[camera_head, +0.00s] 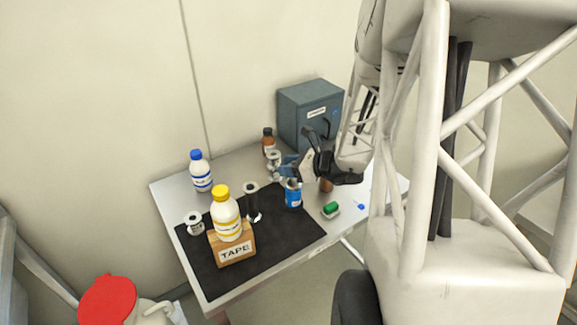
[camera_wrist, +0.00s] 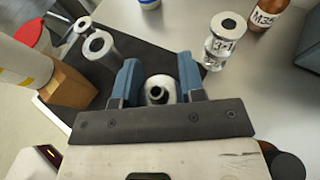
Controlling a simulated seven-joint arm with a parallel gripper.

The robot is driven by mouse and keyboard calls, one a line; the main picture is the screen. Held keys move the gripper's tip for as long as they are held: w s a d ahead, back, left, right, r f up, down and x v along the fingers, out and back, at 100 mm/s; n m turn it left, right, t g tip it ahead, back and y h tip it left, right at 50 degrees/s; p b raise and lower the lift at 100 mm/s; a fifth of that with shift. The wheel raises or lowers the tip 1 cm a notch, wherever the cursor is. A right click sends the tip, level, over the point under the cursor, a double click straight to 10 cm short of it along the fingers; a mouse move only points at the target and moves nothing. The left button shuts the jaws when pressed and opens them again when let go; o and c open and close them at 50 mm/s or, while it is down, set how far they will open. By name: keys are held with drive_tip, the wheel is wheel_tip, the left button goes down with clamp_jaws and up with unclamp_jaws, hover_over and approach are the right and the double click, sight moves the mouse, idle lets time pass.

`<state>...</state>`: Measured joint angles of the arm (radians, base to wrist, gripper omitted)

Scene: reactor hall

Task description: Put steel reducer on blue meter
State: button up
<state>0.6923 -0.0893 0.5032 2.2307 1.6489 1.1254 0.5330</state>
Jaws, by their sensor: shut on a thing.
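My gripper (camera_head: 289,168) has its blue fingers over the back right of the black mat. In the wrist view my gripper (camera_wrist: 160,85) is shut on a pale, round piece with a dark hole in its top, which looks like the steel reducer (camera_wrist: 158,88). In the head view a blue cylinder with a white label, seemingly the blue meter (camera_head: 293,195), stands upright directly below the fingers. A grey rim shows at its top; I cannot tell whether the reducer touches it. The wrist view does not show the meter, hidden below the gripper.
A wooden TAPE block (camera_head: 233,248) bears a yellow-capped bottle (camera_head: 228,222). Nearby are a steel fitting (camera_head: 273,162), brown bottle (camera_head: 268,141), cabinet (camera_head: 306,108), blue-capped bottle (camera_head: 201,175) and green-topped block (camera_head: 330,210).

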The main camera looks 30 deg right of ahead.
drive_tip(key=shift+f, duration=0.1)
drive_tip(key=o, duration=1.1)
drive_tip(key=shift+c, duration=0.2)
drive_tip(key=v, duration=1.2)
idle(0.8)
